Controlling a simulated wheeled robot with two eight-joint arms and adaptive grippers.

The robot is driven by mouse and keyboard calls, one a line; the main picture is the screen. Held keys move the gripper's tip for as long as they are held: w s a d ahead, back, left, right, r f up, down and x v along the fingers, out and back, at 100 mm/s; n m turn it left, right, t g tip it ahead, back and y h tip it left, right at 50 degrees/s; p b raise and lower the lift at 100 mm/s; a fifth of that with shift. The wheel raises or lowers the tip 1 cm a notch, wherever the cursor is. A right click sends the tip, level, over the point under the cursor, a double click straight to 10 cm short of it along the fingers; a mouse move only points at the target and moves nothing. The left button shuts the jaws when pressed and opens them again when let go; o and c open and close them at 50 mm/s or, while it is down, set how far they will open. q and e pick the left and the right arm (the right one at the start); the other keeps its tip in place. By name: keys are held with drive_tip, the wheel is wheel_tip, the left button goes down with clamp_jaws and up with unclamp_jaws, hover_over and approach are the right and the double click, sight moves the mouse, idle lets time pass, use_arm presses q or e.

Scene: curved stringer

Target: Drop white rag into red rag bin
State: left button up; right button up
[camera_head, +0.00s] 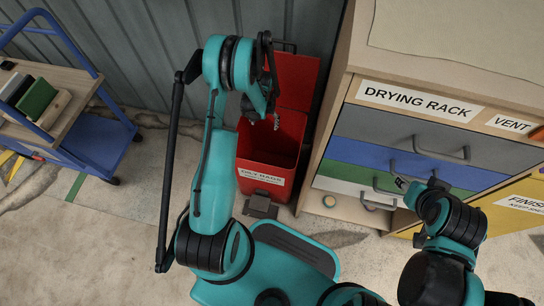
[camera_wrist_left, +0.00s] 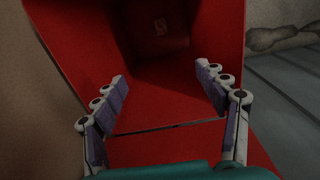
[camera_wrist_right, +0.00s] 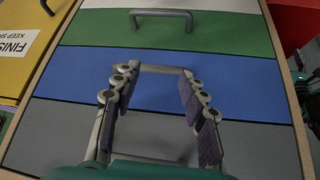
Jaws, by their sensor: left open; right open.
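The red rag bin (camera_head: 268,155) stands against the wall with its lid (camera_head: 297,80) raised and a white label on its front. My left gripper (camera_head: 265,119) is over the bin's opening. In the left wrist view the left gripper (camera_wrist_left: 161,83) is open with nothing between its fingers, and the bin's dark red inside (camera_wrist_left: 140,60) lies beyond. A small pale mark shows deep inside; I cannot tell what it is. I cannot make out the white rag in any view. My right gripper (camera_head: 418,182) is open and empty, facing the drawers; it also shows in the right wrist view (camera_wrist_right: 155,83).
A drawer cabinet labelled drying rack (camera_head: 420,100) stands right of the bin, with grey, blue (camera_wrist_right: 230,90), green and white drawers with bar handles. A blue cart (camera_head: 95,140) with a wooden top stands at left. The floor between cart and bin is clear.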

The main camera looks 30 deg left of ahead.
use_arm(q)
wheel_tip(320, 180, up, 12)
idle(0.5)
idle(0.3)
